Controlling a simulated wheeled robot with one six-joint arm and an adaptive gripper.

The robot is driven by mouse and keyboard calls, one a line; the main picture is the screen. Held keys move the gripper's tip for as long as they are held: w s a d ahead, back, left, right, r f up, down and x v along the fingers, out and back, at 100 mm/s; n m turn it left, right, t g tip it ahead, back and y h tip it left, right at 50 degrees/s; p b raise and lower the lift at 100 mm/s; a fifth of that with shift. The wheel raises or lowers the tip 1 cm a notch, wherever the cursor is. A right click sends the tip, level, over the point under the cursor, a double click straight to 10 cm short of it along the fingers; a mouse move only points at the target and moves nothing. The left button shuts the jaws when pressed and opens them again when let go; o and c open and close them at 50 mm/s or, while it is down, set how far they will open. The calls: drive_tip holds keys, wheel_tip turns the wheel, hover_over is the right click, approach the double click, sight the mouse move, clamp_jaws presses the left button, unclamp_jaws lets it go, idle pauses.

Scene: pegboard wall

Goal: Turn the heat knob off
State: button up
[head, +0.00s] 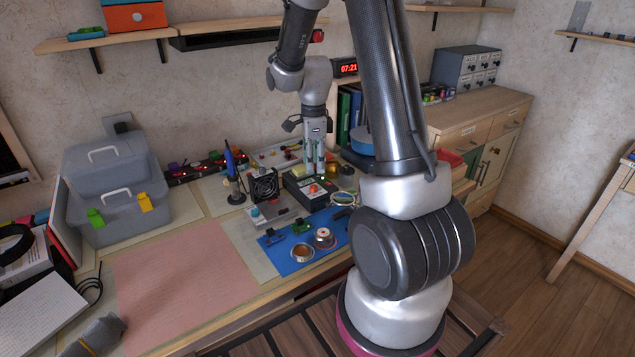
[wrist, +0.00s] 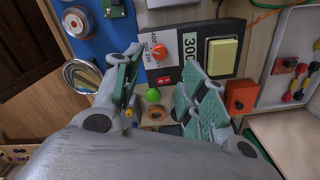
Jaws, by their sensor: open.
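The heat knob (wrist: 160,52) is a round orange-red knob on a white dial plate, on a black soldering station (wrist: 222,65). Small numbers surround it; its exact pointer angle is too small to read. Beside it are a display reading 300 and a small red switch (wrist: 163,80). My gripper (wrist: 163,64) is open, its green-padded fingers on either side of the knob in the wrist view. I cannot tell whether either finger touches it. In the head view my gripper (head: 315,163) points down just above the station (head: 298,197).
A yellow sponge (wrist: 222,57) sits on the station. A green ball-like thing (wrist: 152,95) shows between the fingers. A blue mat (head: 283,262) with wire spools lies in front. A small fan (head: 264,184) and a blue-handled iron in its stand (head: 235,185) stand left. The pink mat (head: 185,285) is clear.

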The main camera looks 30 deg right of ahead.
sight(314, 186)
wheel_tip(314, 186, down, 8)
drive_tip(key=shift+r, duration=0.25)
drive_tip(key=shift+c, duration=0.2)
clamp_jaws()
